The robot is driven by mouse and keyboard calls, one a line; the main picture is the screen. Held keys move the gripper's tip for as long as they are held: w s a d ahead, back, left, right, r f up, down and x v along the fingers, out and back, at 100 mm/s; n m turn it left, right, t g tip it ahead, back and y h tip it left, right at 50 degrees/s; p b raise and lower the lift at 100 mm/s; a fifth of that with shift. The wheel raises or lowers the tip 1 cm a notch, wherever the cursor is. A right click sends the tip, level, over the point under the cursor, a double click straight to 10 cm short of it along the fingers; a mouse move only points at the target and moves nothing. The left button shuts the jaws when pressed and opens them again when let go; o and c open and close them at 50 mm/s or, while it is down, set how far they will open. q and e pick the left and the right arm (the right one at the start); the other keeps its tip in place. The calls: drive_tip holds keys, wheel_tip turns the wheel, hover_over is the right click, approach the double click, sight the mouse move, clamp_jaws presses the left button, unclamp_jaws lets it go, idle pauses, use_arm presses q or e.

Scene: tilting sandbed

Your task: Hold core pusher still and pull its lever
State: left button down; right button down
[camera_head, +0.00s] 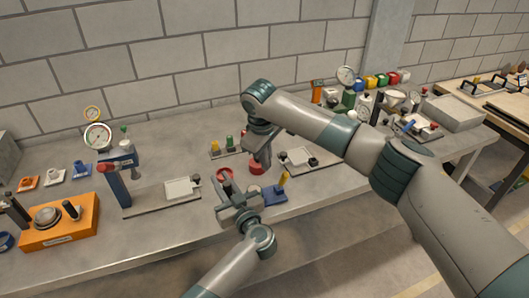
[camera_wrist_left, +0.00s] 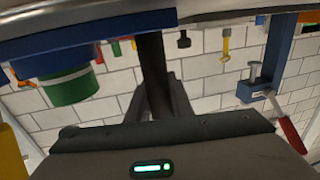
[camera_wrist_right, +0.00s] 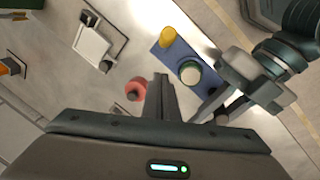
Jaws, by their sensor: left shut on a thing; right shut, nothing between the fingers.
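My left gripper (camera_head: 236,200) is low over the front of the bench, shut on a dark upright post (camera_wrist_left: 152,62). A red round part (camera_head: 225,175) shows just beyond it in the head view. Beside it is a blue base (camera_head: 268,194) with a yellow post and a pale-topped green cylinder (camera_wrist_right: 190,73). My right gripper (camera_wrist_right: 160,85) is shut and empty, pointing down near a red knob (camera_wrist_right: 135,88); contact cannot be told. I cannot tell which part is the core pusher's lever, because the grippers hide much of that spot.
A blue press with a gauge (camera_head: 115,175) and an orange box (camera_head: 62,225) stand to the left. A grey plate with a white block (camera_head: 183,188) lies between. Several coloured fixtures crowd the bench right of my right arm. The wall closes the back.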

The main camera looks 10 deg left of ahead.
sight(280, 180)
drive_tip(key=shift+s+d+f, duration=0.15)
drive_tip(key=shift+s+d, duration=0.1)
drive_tip(key=shift+d, duration=0.3)
drive_tip(key=shift+s+d+f, duration=0.15)
drive_tip(key=shift+s+d, duration=0.1)
drive_tip(key=shift+d, duration=0.3)
drive_tip(key=shift+s+d+f, duration=0.15)
drive_tip(key=shift+s+d, duration=0.1)
drive_tip(key=shift+d, duration=0.3)
drive_tip(key=shift+s+d+f+t+y, duration=0.2)
drive_tip(key=shift+s+d+t+y, duration=0.2)
drive_tip(key=shift+s+t, duration=0.3)
drive_tip(key=shift+s+d+f+t+y, duration=0.15)
drive_tip(key=shift+s+d+t+y, duration=0.2)
drive_tip(key=shift+s+t, duration=0.3)
drive_tip(key=shift+w, duration=0.1)
drive_tip(key=shift+w+a, duration=0.1)
drive_tip(key=shift+w+a+r, duration=0.1)
drive_tip(key=shift+w+a, duration=0.3)
drive_tip(key=shift+w, duration=0.2)
